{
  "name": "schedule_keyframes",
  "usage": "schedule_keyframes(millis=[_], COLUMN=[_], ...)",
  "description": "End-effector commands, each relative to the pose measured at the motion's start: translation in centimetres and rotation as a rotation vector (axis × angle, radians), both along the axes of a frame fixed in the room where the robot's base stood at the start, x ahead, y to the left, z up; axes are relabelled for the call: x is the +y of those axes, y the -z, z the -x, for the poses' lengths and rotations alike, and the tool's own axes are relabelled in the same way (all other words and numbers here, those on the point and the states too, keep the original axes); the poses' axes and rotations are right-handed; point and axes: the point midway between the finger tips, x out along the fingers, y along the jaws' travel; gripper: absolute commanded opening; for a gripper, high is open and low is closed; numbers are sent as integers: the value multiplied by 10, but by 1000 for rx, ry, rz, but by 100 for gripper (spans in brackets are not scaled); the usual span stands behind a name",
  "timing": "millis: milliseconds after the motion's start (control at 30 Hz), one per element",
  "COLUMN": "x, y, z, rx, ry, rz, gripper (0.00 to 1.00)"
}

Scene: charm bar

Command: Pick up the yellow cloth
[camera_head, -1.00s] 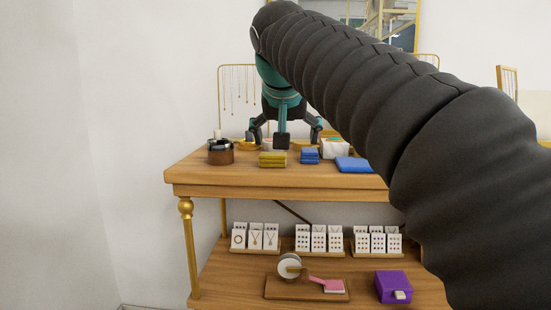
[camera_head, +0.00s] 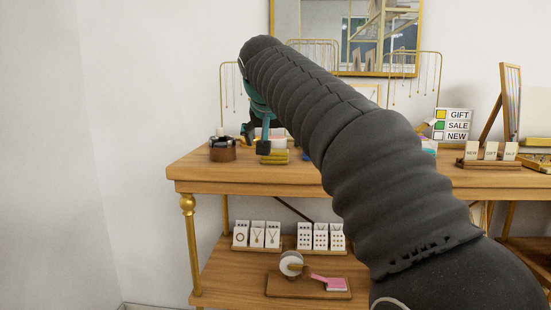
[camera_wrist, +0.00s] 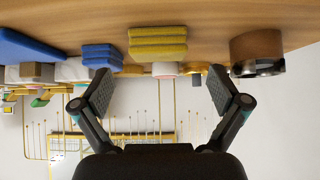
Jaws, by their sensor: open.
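The yellow cloth (camera_head: 273,157) is a folded, layered stack on the wooden table top, partly hidden behind my arm and gripper in the head view. In the wrist view, which looks upside down, the yellow cloth (camera_wrist: 157,43) lies beyond my fingertips, roughly midway between them. My gripper (camera_wrist: 166,94) is open and empty, its two fingers spread wide. In the head view my gripper (camera_head: 258,138) is above and slightly left of the cloth, mostly covered by my arm. The fingers do not touch the cloth.
A round brown pot (camera_wrist: 257,53) stands beside the cloth. A folded blue stack (camera_wrist: 102,55) and a larger blue item (camera_wrist: 30,46) lie on its other side. Necklace stands (camera_head: 415,80) and a sign rack (camera_head: 452,124) stand further back. A lower shelf holds jewellery cards (camera_head: 257,235).

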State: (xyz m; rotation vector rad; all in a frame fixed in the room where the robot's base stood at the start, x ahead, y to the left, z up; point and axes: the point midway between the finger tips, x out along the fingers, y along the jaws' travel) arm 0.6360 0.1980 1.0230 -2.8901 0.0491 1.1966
Motion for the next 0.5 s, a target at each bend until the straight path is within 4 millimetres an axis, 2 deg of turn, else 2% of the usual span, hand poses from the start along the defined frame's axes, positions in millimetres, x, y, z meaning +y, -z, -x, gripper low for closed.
schedule_keyframes(millis=[400, 500], x=[-3, -3], y=[33, 36], z=[-34, -37], rx=[2, 0], ry=[1, 0], rz=[2, 1], gripper=[98, 98])
